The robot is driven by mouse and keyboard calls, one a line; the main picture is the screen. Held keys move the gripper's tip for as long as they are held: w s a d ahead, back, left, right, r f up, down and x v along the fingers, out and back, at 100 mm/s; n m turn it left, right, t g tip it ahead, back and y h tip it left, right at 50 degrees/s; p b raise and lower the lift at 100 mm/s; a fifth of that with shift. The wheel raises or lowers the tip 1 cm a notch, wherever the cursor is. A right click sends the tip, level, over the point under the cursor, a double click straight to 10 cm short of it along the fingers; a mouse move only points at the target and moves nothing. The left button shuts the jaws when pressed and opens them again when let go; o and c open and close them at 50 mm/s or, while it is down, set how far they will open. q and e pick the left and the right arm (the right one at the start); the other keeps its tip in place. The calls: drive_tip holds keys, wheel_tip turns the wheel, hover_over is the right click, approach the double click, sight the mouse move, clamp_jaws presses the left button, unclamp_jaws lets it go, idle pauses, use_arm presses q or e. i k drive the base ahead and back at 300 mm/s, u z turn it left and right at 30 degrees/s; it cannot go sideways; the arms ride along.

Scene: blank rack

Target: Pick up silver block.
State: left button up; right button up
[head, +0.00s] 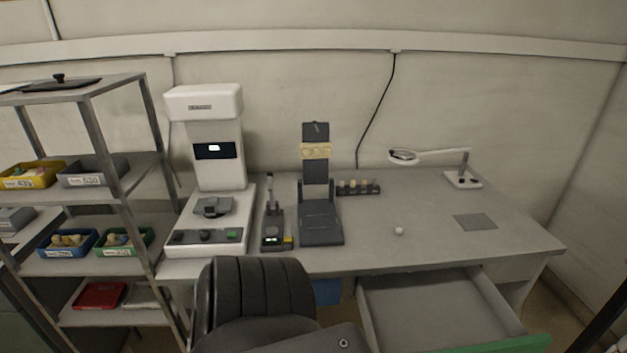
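I cannot make out a clear silver block in the head view. A dark grey piece (212,207) sits on the stage of the white machine (207,110), at the left of the desk. A flat grey square plate (475,222) lies at the right of the desk. A small pale round object (399,231) lies near the desk's front edge. Neither of my grippers is in view.
A metal rack (118,195) with coloured bins stands at left. The grey desk (430,205) holds a dark upright stand (320,226), a small vial holder (358,188) and a magnifier lamp (404,157). A black chair (262,290) and an open drawer (430,310) are in front.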

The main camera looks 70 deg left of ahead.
sight(213, 200)
drive_tip(key=z, duration=0.4)
drive_tip(key=k, duration=1)
drive_tip(key=u, duration=1.1)
